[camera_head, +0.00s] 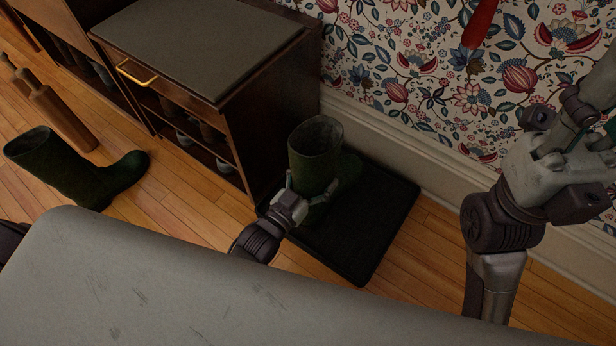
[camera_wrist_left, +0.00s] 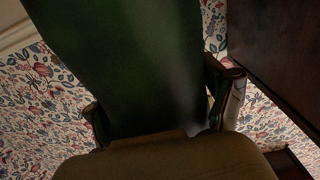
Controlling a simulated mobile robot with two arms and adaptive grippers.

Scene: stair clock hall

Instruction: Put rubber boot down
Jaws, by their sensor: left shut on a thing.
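A dark green rubber boot (camera_head: 315,155) is upright over the black boot tray (camera_head: 388,222), its open top up and its toe pointing right. My left gripper (camera_head: 310,192) is shut on the boot from the near side. Whether its sole touches the tray is hidden behind the gripper. In the left wrist view the boot's green shaft (camera_wrist_left: 130,65) fills the space between the two fingers (camera_wrist_left: 160,108). My right gripper (camera_head: 565,145) is raised at the right, away from the boot; its fingertips are not clear enough to judge.
A second green boot (camera_head: 65,170) is on the wooden floor at the left, near wooden pieces (camera_head: 55,110). A dark cabinet (camera_head: 272,100) with a grey top and shoe shelves stands beside the tray. The flowered wall (camera_head: 400,75) is behind. A red object (camera_head: 480,22) shows at the top.

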